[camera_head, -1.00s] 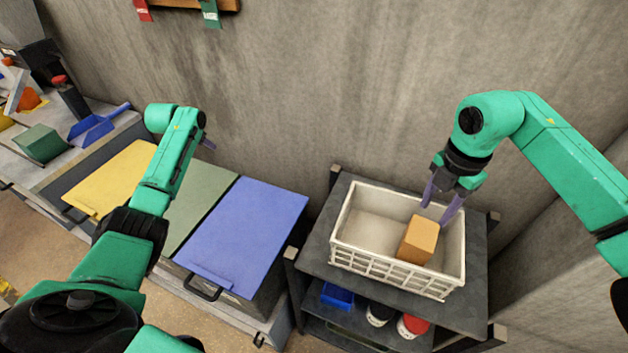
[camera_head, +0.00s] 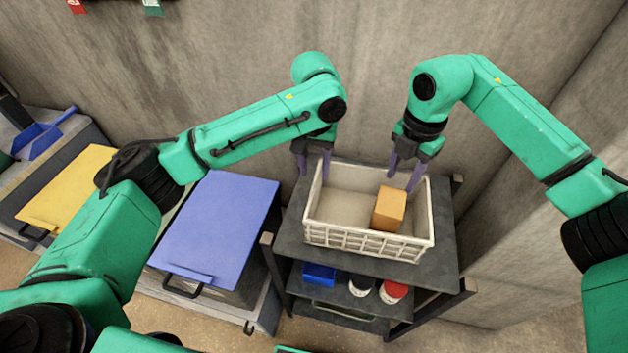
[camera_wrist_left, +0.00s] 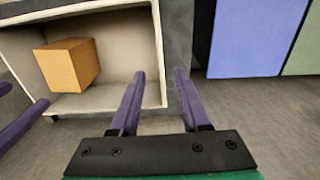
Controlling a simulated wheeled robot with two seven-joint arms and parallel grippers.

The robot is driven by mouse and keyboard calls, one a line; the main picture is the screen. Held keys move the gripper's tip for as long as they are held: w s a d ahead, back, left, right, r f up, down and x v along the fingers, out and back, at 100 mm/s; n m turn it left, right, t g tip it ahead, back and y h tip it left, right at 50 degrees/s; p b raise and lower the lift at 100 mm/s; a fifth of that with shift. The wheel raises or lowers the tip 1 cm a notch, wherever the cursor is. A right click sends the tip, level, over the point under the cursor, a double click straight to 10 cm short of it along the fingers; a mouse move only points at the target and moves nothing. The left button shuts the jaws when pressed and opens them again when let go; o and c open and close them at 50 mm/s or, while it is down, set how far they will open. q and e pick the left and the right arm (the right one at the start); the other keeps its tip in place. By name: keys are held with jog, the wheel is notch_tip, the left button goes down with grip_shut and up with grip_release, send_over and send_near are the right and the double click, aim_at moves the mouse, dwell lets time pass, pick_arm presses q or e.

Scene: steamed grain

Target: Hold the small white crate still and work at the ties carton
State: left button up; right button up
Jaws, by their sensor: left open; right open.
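The small white crate (camera_head: 340,239) stands on the top of a dark shelf unit in the head view. The ties carton, a plain orange-brown box (camera_head: 389,209), sits inside it toward the right. My left gripper (camera_head: 313,170) is open at the crate's left back corner. In the left wrist view its fingers (camera_wrist_left: 158,100) point at the crate's wall (camera_wrist_left: 158,55), one finger on each side of it; contact cannot be told. The carton (camera_wrist_left: 68,65) also shows there. My right gripper (camera_head: 403,178) is open above the crate's back right part, just behind the carton, not gripping it.
The dark shelf top (camera_head: 440,228) has bare room right of the crate. A lower shelf holds a blue bin (camera_head: 319,274) and a red-topped container (camera_head: 393,291). Left of the unit are blue (camera_head: 222,225) and yellow (camera_head: 68,190) lids. A concrete wall is close behind.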

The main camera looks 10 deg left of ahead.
aim_at(314, 201)
pick_arm(q)
notch_tip(314, 201, down, 13)
jog(key=shift+w+a+f, duration=0.1)
jog(key=shift+f, duration=0.1)
grip_shut()
jog(key=shift+r, duration=0.1)
dwell(1.2)
